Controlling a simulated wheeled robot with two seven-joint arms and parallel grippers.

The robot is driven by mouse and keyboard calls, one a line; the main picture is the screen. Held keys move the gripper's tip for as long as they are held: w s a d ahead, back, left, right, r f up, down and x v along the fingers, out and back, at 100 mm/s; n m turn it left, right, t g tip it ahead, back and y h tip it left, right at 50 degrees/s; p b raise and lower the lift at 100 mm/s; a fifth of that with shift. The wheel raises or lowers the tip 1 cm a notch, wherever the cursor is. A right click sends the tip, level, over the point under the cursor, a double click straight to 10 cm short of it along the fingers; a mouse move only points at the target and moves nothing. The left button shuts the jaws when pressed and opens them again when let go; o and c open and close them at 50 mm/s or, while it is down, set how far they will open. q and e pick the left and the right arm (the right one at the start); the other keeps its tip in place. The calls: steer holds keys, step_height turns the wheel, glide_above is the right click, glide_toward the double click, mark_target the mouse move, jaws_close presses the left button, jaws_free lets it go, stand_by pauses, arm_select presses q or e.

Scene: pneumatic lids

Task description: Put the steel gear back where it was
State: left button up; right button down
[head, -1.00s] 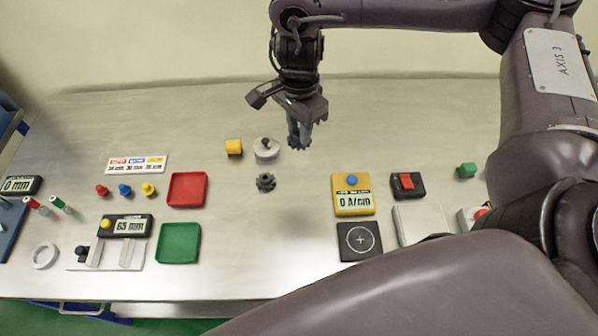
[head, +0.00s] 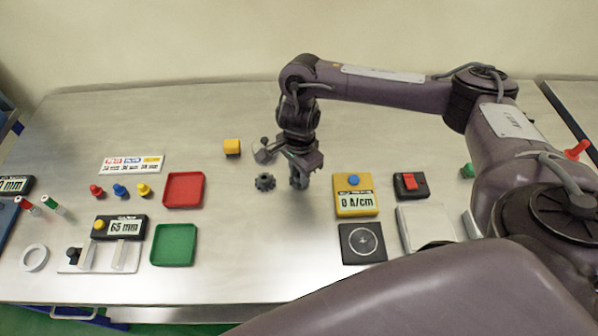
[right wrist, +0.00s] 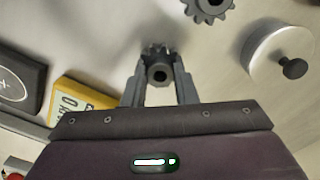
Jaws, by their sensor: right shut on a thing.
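My right gripper (head: 298,183) points down over the middle of the table. In the right wrist view its fingers (right wrist: 159,85) are shut on a small grey toothed gear with a dark round bore, the steel gear (right wrist: 158,71). In the head view the held gear is mostly hidden by the fingers, and I cannot tell whether it touches the table. A second, darker gear (head: 265,182) lies flat on the table just left of my gripper; it also shows at the top of the right wrist view (right wrist: 208,7). My left gripper is not in view.
Right of my gripper are a yellow meter (head: 355,204) and a black pad with a circle (head: 362,242). Red (head: 183,190) and green (head: 174,245) trays lie left.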

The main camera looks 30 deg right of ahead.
steer(key=shift+w+f, duration=0.1)
steer(key=shift+f, duration=0.1)
steer(key=shift+f, duration=0.15)
steer(key=c, duration=1.1)
jaws_free()
steer(key=shift+c, duration=0.2)
steer(key=shift+r, duration=0.65)
step_height(320, 180, up, 11)
steer(key=p, duration=0.1)
steer(key=shift+p, duration=0.35)
steer(key=shift+r, duration=0.1)
